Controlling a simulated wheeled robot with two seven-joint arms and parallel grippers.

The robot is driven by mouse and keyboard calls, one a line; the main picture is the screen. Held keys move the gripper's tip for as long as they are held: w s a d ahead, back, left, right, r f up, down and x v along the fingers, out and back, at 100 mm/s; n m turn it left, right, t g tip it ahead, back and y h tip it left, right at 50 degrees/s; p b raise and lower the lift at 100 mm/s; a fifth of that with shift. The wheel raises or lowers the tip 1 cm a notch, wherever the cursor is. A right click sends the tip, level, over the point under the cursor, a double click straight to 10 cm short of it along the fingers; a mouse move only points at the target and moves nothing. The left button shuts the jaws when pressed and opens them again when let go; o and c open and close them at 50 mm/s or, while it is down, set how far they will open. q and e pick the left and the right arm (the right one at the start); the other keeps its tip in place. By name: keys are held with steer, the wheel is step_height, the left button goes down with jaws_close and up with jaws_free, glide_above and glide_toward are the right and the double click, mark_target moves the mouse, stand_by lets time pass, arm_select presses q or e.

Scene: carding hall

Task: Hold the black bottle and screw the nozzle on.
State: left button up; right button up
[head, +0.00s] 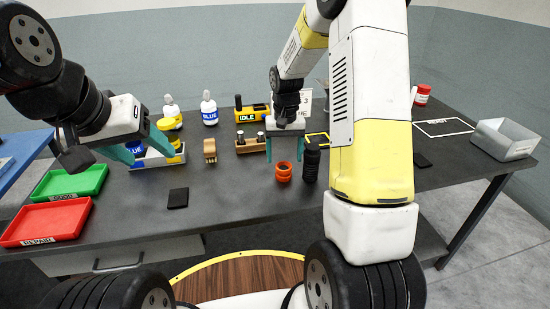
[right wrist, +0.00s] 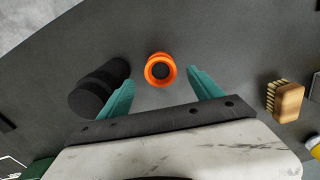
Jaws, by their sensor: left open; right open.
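The black bottle (head: 311,163) stands upright on the dark table, partly beside my right arm; it also shows in the right wrist view (right wrist: 98,88). An orange round piece (head: 284,172) with a dark centre stands just left of it, apart from it; I cannot tell for sure that it is the nozzle. In the right wrist view the orange piece (right wrist: 160,70) lies between and beyond my open fingertips. My right gripper (head: 284,148) is open and empty, above the table behind the orange piece. My left gripper (head: 140,150) is open and empty near a bottle rack.
Green (head: 70,183) and red (head: 47,222) trays lie left. The front middle is mostly clear.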

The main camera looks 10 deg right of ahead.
mark_target(284, 165)
step_height(284, 165, down, 5)
steer(key=shift+w+f, duration=0.1)
stand_by(0.4)
steer(key=c, duration=1.5)
steer(key=shift+r, duration=0.85)
step_height(284, 165, up, 2)
steer(key=shift+a+r, duration=0.1)
steer(key=s+a, duration=0.2)
steer(key=s, duration=0.2)
steer(key=s+a, duration=0.2)
steer(key=s, duration=0.3)
steer(key=s+a+r, duration=0.1)
steer(key=s+a, duration=0.2)
steer(key=s, duration=0.2)
steer(key=shift+s+a+r, duration=0.1)
steer(key=shift+s, duration=0.05)
